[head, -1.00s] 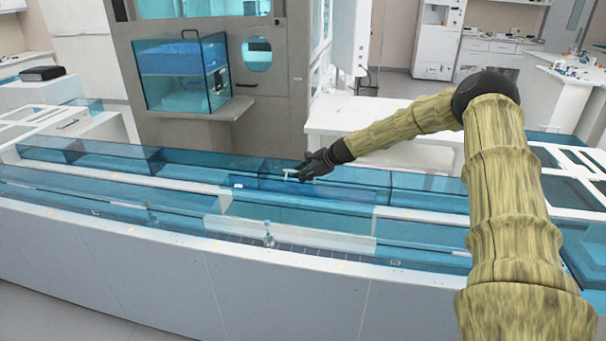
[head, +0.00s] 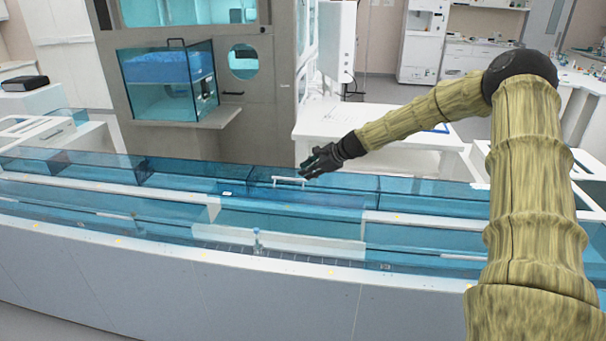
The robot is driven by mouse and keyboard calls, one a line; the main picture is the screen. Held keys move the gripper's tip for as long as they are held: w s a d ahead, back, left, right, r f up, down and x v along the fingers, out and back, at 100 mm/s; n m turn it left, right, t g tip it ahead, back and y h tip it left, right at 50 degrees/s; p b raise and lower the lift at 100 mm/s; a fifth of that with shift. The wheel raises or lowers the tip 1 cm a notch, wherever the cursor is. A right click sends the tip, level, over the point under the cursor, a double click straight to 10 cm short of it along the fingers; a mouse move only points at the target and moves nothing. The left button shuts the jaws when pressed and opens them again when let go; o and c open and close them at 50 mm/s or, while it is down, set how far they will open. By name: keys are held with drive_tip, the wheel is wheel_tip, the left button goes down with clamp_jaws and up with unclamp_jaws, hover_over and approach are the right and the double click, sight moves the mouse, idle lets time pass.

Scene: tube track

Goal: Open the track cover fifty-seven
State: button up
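The track is a long white bench with blue transparent covers. No number fifty-seven is readable on any cover. One blue cover (head: 335,197) in the back row, near the middle, has a white bar handle (head: 288,180). My gripper (head: 308,170) is dark and small in the picture, just above and right of that handle. A small gap seems to show between them, but contact cannot be ruled out. I cannot tell whether the fingers are open or shut. A small clear tube (head: 257,241) stands upright in the front lane of the track.
A grey machine with a blue glass box (head: 170,88) stands behind the track. A white table (head: 375,130) is behind my arm at the right. Further blue covers (head: 110,165) line the back row to the left.

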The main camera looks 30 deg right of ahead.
drive_tip(key=shift+v, duration=1.1)
